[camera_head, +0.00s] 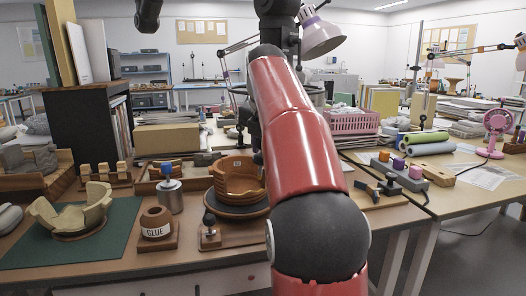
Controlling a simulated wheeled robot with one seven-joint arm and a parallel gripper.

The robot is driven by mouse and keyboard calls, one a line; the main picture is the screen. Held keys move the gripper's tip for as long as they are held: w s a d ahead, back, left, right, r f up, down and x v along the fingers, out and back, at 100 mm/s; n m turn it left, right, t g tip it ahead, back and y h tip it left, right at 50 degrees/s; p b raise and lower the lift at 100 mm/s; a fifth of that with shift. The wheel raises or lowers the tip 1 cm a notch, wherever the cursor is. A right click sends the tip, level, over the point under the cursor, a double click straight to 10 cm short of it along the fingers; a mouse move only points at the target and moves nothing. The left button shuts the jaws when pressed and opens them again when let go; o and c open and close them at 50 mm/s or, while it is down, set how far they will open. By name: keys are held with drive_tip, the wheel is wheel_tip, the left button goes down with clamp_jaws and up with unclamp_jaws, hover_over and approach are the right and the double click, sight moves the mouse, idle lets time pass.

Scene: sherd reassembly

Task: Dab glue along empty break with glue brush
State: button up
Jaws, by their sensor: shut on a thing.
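A brown glue pot (156,222) labelled GLUE stands on a small wooden base near the table's front edge. An orange-brown vessel (232,183) with an uneven upper edge sits on a round dark stand (232,210), partly behind my red arm. A cream broken vessel (72,217) with a jagged rim stands on a green mat (120,236) at the left. I cannot make out the glue brush. My gripper is not visible; my arm fills the middle, and dark parts show beside it near the vessel. Which break is empty cannot be told.
A metal canister with a blue top (170,197) stands behind the glue pot. A small wooden stand with a black knob (209,232) is left of the vessel. A pink basket (352,122), rolls (424,142) and a pink fan (496,125) are at the right.

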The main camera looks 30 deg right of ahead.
drive_tip(key=shift+w+d+v, duration=0.15)
drive_tip(key=shift+v, duration=0.9)
drive_tip(key=shift+w+d+v, duration=0.1)
drive_tip(key=shift+v, duration=0.9)
drive_tip(key=shift+r, duration=0.15)
